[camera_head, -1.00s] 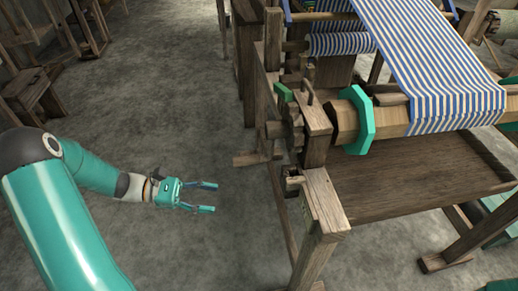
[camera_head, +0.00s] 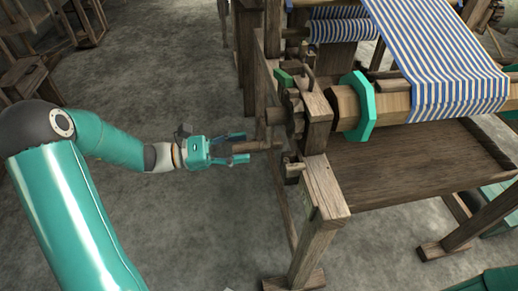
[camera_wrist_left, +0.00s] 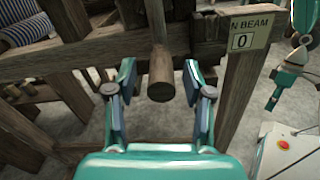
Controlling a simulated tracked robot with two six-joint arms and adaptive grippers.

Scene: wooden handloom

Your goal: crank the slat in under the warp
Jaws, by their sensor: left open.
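My left gripper (camera_head: 238,149) is open beside the left side of the loom. A wooden crank handle (camera_head: 258,146) sticks out from the loom toward it. In the left wrist view the rounded end of the handle (camera_wrist_left: 160,75) stands between the two open fingers (camera_wrist_left: 157,82), with a gap on each side. The striped blue and white warp cloth (camera_head: 432,50) runs down over the wooden beam (camera_head: 400,107), which has a green octagonal flange (camera_head: 357,107). I cannot make out the slat. In the left wrist view a green gripper on another arm (camera_wrist_left: 278,90) shows at right.
The loom's front post (camera_head: 318,240) and side frame stand just right of my left gripper. A label reading "N BEAM 0" (camera_wrist_left: 243,41) is on the frame. Grey floor (camera_head: 170,225) is open below and left of the gripper. Wooden furniture stands at the upper left.

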